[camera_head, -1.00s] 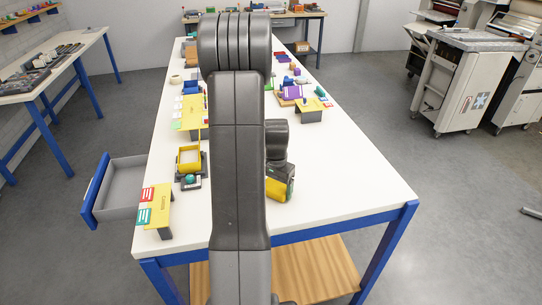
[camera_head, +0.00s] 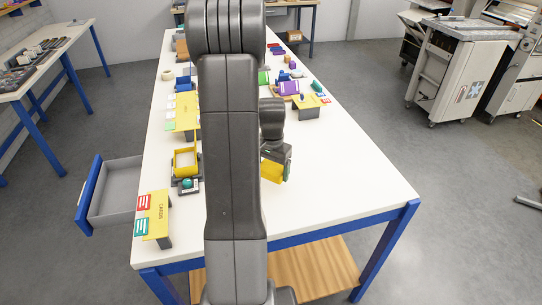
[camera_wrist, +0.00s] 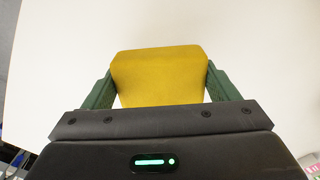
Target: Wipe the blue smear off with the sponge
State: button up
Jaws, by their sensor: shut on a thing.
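A yellow sponge (camera_wrist: 160,77) is held between the two green fingers of my gripper (camera_wrist: 160,92) in the wrist view. My gripper (camera_head: 277,172) is shut on the sponge, which also shows in the head view (camera_head: 271,171), over the white table (camera_head: 340,185) right of my arm. I cannot tell whether the sponge touches the tabletop. No blue smear shows in either view; my arm hides part of the table, and the sponge covers the spot under it.
A yellow card stand (camera_head: 157,222) is at the table's near left, by an open drawer (camera_head: 118,188). A yellow open box (camera_head: 185,161) and a green ball on a dark base (camera_head: 188,185) stand left of my arm. The table's right front is clear.

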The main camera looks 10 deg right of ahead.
jog(key=shift+r+p, duration=0.85)
jog(key=shift+r, duration=0.95)
